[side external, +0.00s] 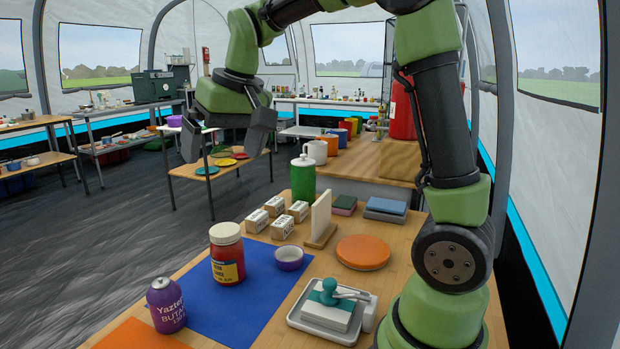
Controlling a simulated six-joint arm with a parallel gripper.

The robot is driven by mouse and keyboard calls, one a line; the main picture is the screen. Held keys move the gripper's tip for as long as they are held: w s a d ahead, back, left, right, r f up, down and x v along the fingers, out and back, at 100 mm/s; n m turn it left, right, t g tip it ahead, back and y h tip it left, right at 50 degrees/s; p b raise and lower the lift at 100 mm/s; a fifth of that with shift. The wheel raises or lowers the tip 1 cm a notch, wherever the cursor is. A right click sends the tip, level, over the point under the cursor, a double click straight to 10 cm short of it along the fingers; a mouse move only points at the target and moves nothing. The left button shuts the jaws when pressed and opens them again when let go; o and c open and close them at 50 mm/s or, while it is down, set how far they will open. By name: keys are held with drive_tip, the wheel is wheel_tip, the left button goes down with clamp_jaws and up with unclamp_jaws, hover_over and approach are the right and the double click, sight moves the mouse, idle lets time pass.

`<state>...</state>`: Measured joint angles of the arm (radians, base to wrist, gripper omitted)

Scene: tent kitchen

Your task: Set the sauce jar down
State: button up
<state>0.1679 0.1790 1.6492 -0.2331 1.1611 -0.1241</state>
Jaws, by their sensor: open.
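The sauce jar (227,258) is red with a cream lid and a yellow and blue label. It stands upright on the blue mat (245,318), near its far left part. My gripper (215,152) is raised well above the table, above and behind the jar in the picture. Its two fingers are spread apart with nothing between them. The gripper and the jar are clearly apart.
A small purple bowl (289,258) and a purple butane canister (165,306) stand near the jar. Small white boxes (283,227), a green canister (303,181), an upright board (320,217), an orange disc (362,252) and a grey tray (318,325) occupy the table.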

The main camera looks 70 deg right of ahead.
drive_tip(key=s+a+t+y, duration=0.1)
drive_tip(key=s+a, duration=0.2)
drive_tip(key=s, duration=0.6)
drive_tip(key=s+a+t, duration=0.2)
drive_tip(key=s+a, duration=0.2)
drive_tip(key=s, duration=0.5)
drive_tip(key=shift+f+n+y, duration=0.15)
drive_tip(key=shift+n+y, duration=0.15)
drive_tip(key=shift+y, duration=0.1)
